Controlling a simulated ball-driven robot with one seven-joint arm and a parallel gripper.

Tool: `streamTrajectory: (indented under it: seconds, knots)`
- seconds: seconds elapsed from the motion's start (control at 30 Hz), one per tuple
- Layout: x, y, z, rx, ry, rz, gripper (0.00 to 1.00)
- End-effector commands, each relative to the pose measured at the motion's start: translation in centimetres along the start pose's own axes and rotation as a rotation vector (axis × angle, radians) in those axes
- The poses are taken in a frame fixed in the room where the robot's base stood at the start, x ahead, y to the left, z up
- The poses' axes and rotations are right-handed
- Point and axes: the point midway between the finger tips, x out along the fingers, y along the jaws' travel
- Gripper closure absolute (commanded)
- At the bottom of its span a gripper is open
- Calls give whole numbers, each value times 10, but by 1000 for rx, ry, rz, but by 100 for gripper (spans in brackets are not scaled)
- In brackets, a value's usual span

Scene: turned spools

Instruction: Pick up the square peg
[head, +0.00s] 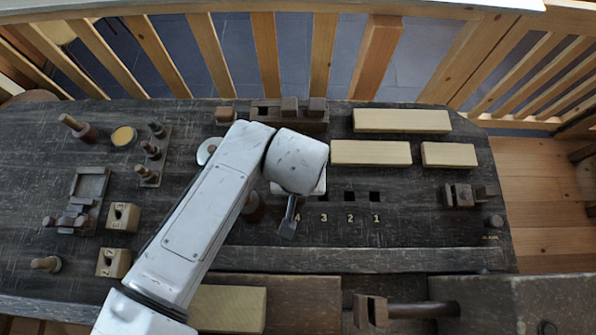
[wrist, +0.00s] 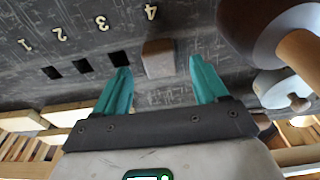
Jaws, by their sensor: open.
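The square peg (wrist: 158,58) shows in the wrist view as a small brown-grey block with a square top. It stands in the row of square holes on the dark bench, by the number 4. My gripper (wrist: 160,67) is open, with one teal finger on each side of the peg. Gaps show between the peg and both fingers in this view, and I cannot tell how far the tips are above the bench. In the head view my arm hides the peg and the fingers.
Empty square holes (head: 349,196) numbered 1 to 3 lie beside the peg. A large round spool (wrist: 262,28) stands close to the right finger in the wrist view. Pale wood blocks (head: 402,121) lie behind the holes. A brown vise handle (head: 420,310) is at the front.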

Motion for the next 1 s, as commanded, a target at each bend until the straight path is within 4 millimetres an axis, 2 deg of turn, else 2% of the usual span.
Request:
streamTrajectory:
  seconds: [0.2,0.47,1.0]
  knots:
    - [25,0,0,-1,-2,1,28]
    - [29,0,0,0,0,0,28]
    - [28,0,0,-1,0,0,77]
